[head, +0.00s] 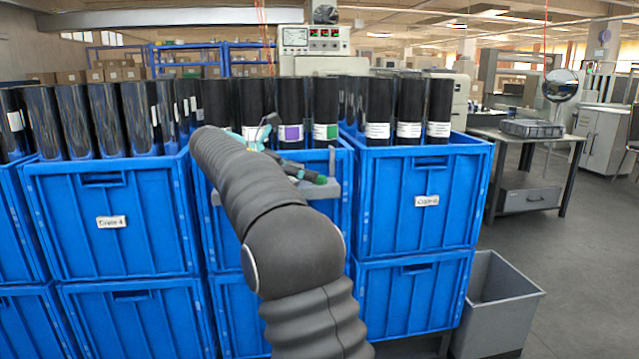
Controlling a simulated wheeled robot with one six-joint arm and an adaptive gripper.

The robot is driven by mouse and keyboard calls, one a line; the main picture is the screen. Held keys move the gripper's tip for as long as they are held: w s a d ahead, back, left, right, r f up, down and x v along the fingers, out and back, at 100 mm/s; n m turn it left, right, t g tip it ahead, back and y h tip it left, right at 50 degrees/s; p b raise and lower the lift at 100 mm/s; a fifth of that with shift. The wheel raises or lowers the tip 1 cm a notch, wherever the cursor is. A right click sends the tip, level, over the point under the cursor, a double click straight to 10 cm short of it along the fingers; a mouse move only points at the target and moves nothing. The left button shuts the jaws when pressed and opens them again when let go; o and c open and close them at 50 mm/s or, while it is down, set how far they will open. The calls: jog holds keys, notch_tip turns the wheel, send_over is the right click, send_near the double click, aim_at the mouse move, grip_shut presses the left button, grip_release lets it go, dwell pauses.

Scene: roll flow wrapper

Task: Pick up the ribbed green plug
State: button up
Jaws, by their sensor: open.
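My arm reaches forward to a small grey ledge (325,190) in front of the middle blue crates. My gripper (266,132) is at the arm's far end, small and partly hidden behind the arm; its jaws are open. A small dark item with a green end (320,179) lies on the ledge, to the right of and lower than my gripper. It may be the ribbed green plug, but the ribs are too small to tell. Other small pieces around the gripper are too small to make out. I see nothing held in the jaws.
Stacked blue crates (425,222) filled with upright black rolls (377,105) form a wall behind the ledge. A grey bin (500,290) stands at the lower right. A side table (530,138) stands further right, with open floor beside it.

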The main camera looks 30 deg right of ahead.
aim_at(322, 176)
jog(key=x, duration=0.3)
jog(key=shift+d+f, duration=0.1)
jog(key=shift+d, duration=0.15)
jog(key=c, duration=0.8)
jog(key=shift+c, duration=0.2)
